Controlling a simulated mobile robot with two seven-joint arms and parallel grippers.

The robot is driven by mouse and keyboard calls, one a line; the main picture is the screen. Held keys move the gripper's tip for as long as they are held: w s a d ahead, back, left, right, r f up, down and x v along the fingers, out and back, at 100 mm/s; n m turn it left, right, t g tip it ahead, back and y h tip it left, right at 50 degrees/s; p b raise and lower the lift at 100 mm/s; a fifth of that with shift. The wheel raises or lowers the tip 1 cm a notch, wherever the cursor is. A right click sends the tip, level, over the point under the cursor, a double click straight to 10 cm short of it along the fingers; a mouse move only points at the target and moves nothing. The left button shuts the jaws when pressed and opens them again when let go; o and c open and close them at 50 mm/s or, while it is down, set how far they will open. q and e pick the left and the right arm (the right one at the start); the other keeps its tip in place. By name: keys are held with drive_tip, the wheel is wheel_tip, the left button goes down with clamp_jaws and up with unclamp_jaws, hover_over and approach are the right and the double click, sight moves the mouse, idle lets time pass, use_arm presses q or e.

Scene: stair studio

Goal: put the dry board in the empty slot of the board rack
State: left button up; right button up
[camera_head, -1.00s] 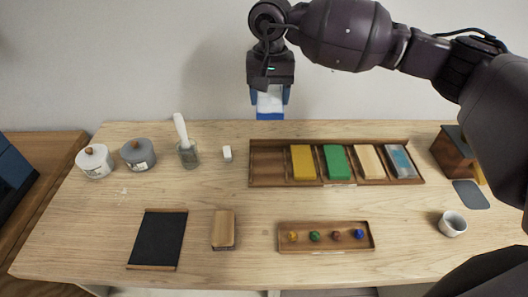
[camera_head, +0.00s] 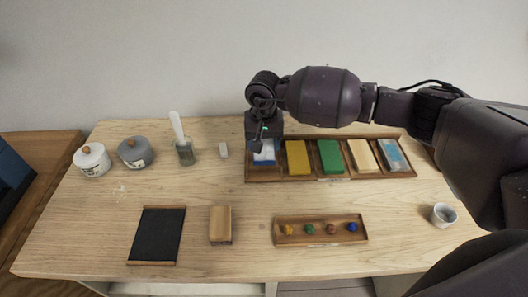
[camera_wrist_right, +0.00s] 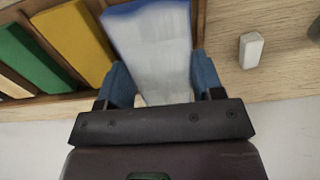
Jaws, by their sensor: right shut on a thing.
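The board rack (camera_head: 330,179) lies at the back of the table, with yellow, green, tan and blue-grey boards in its slots from the second leftmost to the right end. My right gripper (camera_head: 264,143) is over its leftmost slot, shut on a white board with a blue end (camera_head: 264,154). In the right wrist view the same board (camera_wrist_right: 155,45) sits between the blue fingertips, its blue end over the slot beside the yellow board (camera_wrist_right: 75,40). Whether the board touches the slot floor I cannot tell. My left gripper is not in view.
A white eraser-like block (camera_head: 223,150), a glass with a white-handled tool (camera_head: 185,150) and two lidded pots stand left of the rack. A black slate (camera_head: 157,235), a wooden block (camera_head: 220,224), a tray of coloured balls (camera_head: 320,240) and a cup (camera_head: 443,215) lie nearer.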

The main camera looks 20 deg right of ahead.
sight(264, 153)
wheel_tip(264, 153, down, 4)
drive_tip(key=shift+f, duration=0.1)
drive_tip(key=shift+f, duration=0.1)
drive_tip(key=o, duration=0.6)
drive_tip(key=shift+o, duration=0.2)
